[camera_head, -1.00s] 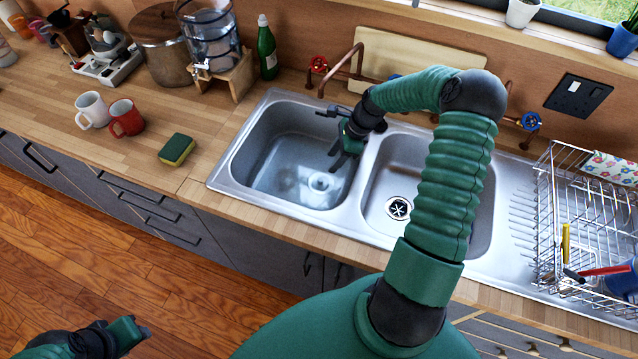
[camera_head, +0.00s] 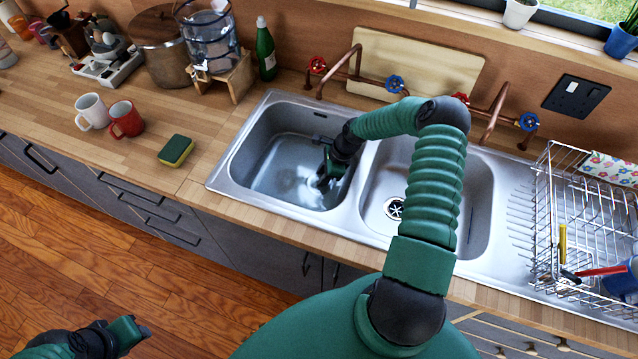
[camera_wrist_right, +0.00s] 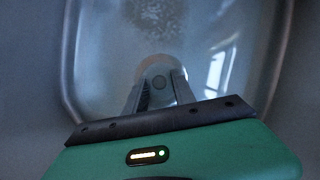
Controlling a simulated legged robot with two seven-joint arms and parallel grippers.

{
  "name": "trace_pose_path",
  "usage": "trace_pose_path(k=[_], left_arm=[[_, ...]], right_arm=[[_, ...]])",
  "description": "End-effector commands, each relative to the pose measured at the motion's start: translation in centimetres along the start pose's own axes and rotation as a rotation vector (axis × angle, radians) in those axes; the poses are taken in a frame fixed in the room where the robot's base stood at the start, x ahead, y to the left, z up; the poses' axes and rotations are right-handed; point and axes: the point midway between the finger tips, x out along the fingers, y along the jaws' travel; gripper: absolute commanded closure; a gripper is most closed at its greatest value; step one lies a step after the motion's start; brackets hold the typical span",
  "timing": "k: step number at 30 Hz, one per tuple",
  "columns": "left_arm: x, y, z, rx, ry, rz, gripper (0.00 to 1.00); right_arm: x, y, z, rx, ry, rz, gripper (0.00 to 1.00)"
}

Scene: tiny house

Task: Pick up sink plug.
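The sink plug (camera_wrist_right: 159,84) is a small round piece at the bottom of the left sink basin (camera_head: 262,165), which looks to hold water. My right gripper (camera_head: 324,182) reaches down into that basin and hides the plug in the head view. In the right wrist view my right gripper (camera_wrist_right: 158,78) has its two fingers apart, one on each side of the plug. Whether the fingers touch it I cannot tell. My left gripper (camera_head: 138,332) is at the lower left of the head view, away from the sink, and its finger gap is not clear.
The right basin (camera_head: 385,205) with its drain (camera_head: 394,208) is empty. A dish rack (camera_head: 590,225) stands at the right. Copper pipes with taps (camera_head: 396,84) run behind the sink. A sponge (camera_head: 176,150), a red mug (camera_head: 126,119) and a white mug (camera_head: 92,110) are on the counter at left.

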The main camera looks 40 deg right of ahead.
Motion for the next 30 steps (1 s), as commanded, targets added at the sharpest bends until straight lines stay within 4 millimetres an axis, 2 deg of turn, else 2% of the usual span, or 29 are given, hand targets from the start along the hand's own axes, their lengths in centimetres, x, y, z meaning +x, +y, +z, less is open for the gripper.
trace_pose_path(k=[1,6,20,26,30], left_arm=[[0.0,0.0,0.0,0.0,0.0,0.0,0.64],[0.0,0.0,0.0,0.0,0.0,0.0,0.64],[0.0,0.0,0.0,0.0,0.0,0.0,0.64],[0.1,0.0,0.0,0.0,0.0,0.0,0.64],[0.1,0.0,0.0,0.0,0.0,0.0,0.64]], right_arm=[[0.0,0.0,0.0,0.0,0.0,0.001,0.79],[0.0,0.1,-0.1,0.0,0.001,0.001,1.0],[-0.4,0.1,0.2,0.0,0.001,0.0,1.0],[-3.1,0.0,1.2,-0.003,0.003,-0.002,1.0],[-6.9,-0.1,2.8,-0.004,0.005,-0.006,1.0]])
